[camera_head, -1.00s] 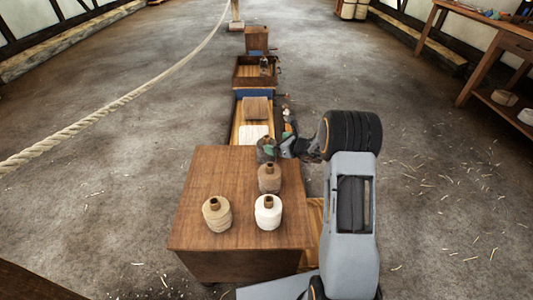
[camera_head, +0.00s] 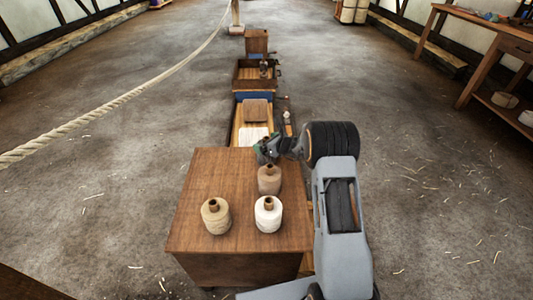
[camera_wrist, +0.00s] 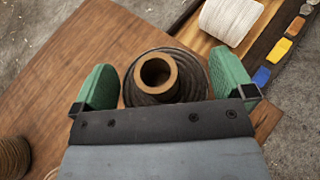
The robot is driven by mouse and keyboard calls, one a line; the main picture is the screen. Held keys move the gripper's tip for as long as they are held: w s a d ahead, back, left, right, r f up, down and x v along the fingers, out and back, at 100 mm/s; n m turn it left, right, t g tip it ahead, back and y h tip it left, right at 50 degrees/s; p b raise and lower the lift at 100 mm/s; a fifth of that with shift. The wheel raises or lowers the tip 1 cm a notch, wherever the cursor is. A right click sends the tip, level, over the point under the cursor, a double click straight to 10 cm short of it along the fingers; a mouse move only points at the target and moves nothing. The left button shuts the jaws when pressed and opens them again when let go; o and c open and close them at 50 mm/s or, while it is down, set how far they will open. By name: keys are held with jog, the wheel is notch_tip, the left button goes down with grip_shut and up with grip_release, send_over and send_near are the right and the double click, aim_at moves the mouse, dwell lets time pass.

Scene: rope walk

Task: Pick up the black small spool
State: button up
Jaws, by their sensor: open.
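The black small spool (camera_wrist: 188,88) stands upright near the far edge of the brown wooden box top, its tan core facing my wrist camera. My gripper (camera_wrist: 162,66) is open, with one green finger on either side of the spool; a gap shows at the left finger, and I cannot tell whether the right one touches. In the head view my gripper (camera_head: 265,152) is at the box's far edge and hides the black spool.
A brown spool (camera_head: 269,180) stands close in front of my gripper. A beige spool (camera_head: 216,217) and a white spool (camera_head: 267,215) stand nearer on the box top (camera_head: 205,178). Beyond the box, a tray holds a white roll (camera_wrist: 231,20). A rope (camera_head: 120,98) hangs at left.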

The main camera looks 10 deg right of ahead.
jog(key=c, duration=1.1)
jog(key=shift+r, duration=0.2)
